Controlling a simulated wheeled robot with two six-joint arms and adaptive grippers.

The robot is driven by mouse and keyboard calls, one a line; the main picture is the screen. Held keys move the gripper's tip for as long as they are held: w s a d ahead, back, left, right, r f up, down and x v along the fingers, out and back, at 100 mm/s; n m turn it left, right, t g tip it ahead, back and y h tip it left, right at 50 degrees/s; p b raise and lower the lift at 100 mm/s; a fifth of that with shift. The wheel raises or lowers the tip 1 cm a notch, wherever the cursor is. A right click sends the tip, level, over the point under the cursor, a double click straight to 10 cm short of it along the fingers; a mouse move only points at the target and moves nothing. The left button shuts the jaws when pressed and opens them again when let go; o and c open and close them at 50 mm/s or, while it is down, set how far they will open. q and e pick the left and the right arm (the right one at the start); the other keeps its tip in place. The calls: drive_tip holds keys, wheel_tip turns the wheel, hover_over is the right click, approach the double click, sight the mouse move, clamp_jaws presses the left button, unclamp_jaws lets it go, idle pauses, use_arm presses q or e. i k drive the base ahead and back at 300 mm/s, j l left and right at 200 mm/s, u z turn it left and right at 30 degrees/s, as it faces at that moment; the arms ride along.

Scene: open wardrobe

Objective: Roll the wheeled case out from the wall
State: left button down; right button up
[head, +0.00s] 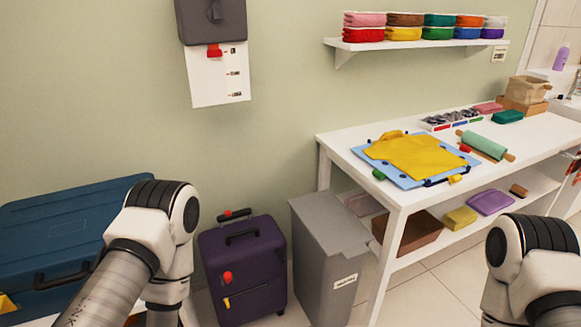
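The wheeled case (245,268) is dark purple and stands upright against the green wall, between a blue chest and a grey bin. A black carry handle (241,236) lies on its top, and a short bar with a red end (235,214) rises behind it. A red knob and a yellow tag show on its front. My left arm comes in from the left in front of the blue chest, and my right arm shows at the lower right. Both grippers are out of the picture.
The grey bin (321,240) stands close on the case's right, beside a white table (345,158) holding a yellow cloth and a rolling pin. The blue chest (60,225) is on the left. A shelf of colourful pouches (405,41) hangs above. Some tiled floor (425,290) is clear below the table.

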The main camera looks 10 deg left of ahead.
sight(254, 251)
drive_tip(key=i+j+z, duration=0.5)
drive_tip(key=i+j, duration=0.15)
drive_tip(key=j, duration=0.2)
